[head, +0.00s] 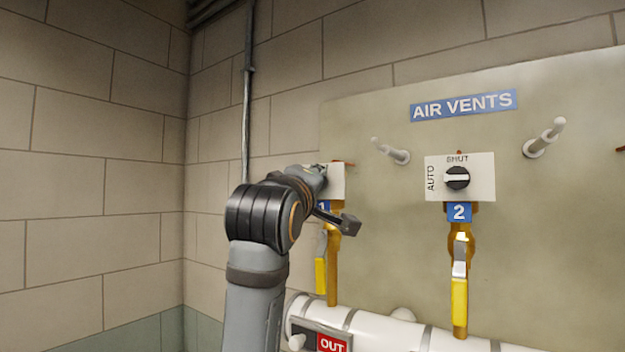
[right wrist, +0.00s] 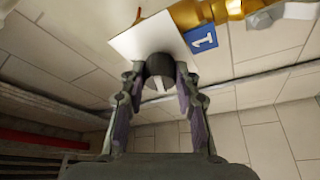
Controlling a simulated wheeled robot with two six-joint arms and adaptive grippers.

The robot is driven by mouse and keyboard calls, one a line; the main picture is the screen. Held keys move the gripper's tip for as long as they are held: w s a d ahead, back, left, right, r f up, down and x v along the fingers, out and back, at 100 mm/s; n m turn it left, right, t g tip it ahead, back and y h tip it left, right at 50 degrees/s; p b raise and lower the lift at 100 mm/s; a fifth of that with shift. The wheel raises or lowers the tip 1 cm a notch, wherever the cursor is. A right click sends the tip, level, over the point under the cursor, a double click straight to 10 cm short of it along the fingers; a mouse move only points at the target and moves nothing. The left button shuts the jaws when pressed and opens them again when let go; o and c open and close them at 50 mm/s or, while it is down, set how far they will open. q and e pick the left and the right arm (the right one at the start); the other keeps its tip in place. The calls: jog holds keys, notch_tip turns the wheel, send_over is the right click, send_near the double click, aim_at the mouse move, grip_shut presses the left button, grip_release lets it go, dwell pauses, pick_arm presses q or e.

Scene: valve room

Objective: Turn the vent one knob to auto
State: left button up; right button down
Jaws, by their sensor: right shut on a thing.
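The vent one knob (right wrist: 158,66) is a dark round knob with a pale pointer mark, on a white plate (right wrist: 146,38) beside a blue label "1" (right wrist: 203,42). My right gripper (right wrist: 161,78) is shut on this knob, one finger on each side. In the head view, my right arm reaches up to the vent one plate (head: 337,181) and hides the knob and most of the plate. I cannot read the plate's words or which one the pointer faces. My left gripper is not in view.
Right of it is the vent two knob (head: 457,178), its plate marked AUTO at left and SHUT on top. Pegs (head: 391,151) stick out of the panel (head: 390,240) under the AIR VENTS sign (head: 464,105). Yellow-handled valves (head: 460,300) and a white pipe (head: 380,325) are below.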

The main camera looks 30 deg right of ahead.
jog(key=shift+s+r+n+y+p, duration=0.15)
jog(key=shift+n+y+p, duration=0.5)
jog(key=shift+n, duration=1.25)
jog(key=shift+y, duration=0.25)
jog(key=c, duration=1)
grip_release()
jog(key=shift+d, duration=0.1)
